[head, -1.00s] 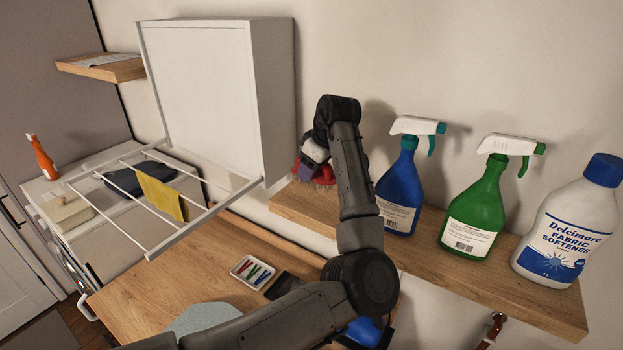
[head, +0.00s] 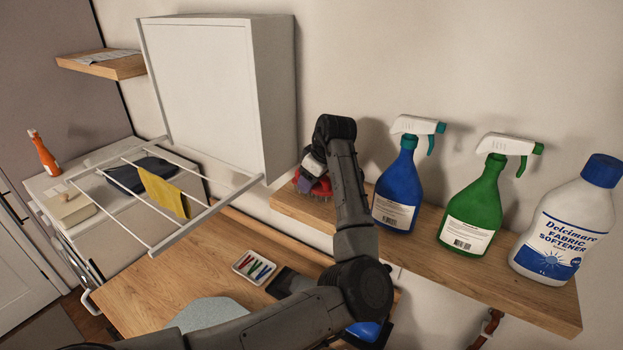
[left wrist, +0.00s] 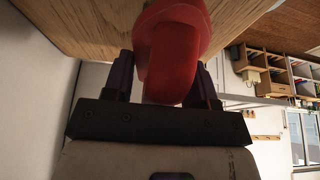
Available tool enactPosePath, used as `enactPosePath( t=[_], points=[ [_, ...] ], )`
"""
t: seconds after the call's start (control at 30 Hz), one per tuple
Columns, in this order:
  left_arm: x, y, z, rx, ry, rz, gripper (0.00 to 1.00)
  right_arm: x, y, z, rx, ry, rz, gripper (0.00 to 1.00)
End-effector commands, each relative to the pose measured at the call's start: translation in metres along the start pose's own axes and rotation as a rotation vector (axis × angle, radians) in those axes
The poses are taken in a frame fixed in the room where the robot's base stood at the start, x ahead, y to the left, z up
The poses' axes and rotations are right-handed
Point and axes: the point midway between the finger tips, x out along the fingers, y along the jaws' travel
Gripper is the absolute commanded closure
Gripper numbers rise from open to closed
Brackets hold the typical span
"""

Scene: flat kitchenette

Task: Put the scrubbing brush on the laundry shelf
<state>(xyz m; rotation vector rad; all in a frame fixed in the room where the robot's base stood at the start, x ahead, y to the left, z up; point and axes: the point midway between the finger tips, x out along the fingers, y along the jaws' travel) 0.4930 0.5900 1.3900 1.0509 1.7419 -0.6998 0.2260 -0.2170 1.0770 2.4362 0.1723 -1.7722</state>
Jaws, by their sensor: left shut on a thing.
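The red scrubbing brush (head: 322,189) is at the left end of the wooden laundry shelf (head: 410,250), left of the blue spray bottle. My left gripper (head: 313,178) is shut on the brush from above, its fingers partly hidden by my wrist. In the left wrist view the red brush (left wrist: 170,55) sits between the two dark fingers (left wrist: 165,80), with the shelf wood (left wrist: 85,25) close by. Whether the bristles touch the shelf cannot be told. My right gripper is not in view.
A blue spray bottle (head: 397,190), a green spray bottle (head: 474,210) and a fabric softener bottle (head: 568,225) stand right of the brush on the shelf. A white cabinet (head: 210,95) and drying rack (head: 150,250) are left. A counter (head: 200,270) lies below.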

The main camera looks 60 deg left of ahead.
Motion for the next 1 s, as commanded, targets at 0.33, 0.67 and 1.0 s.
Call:
enactPosePath(
  t=[0.33, 0.67, 1.0],
  points=[
    [0.002, 0.000, 0.001, 0.000, 0.000, 0.000, 0.23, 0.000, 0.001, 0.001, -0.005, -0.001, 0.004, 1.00],
    [-0.005, 0.000, 0.000, 0.000, 0.000, 0.001, 0.23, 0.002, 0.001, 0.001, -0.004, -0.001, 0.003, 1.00],
    [-0.063, 0.001, 0.000, 0.000, 0.000, 0.003, 0.23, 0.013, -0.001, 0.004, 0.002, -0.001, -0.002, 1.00]
  ],
)
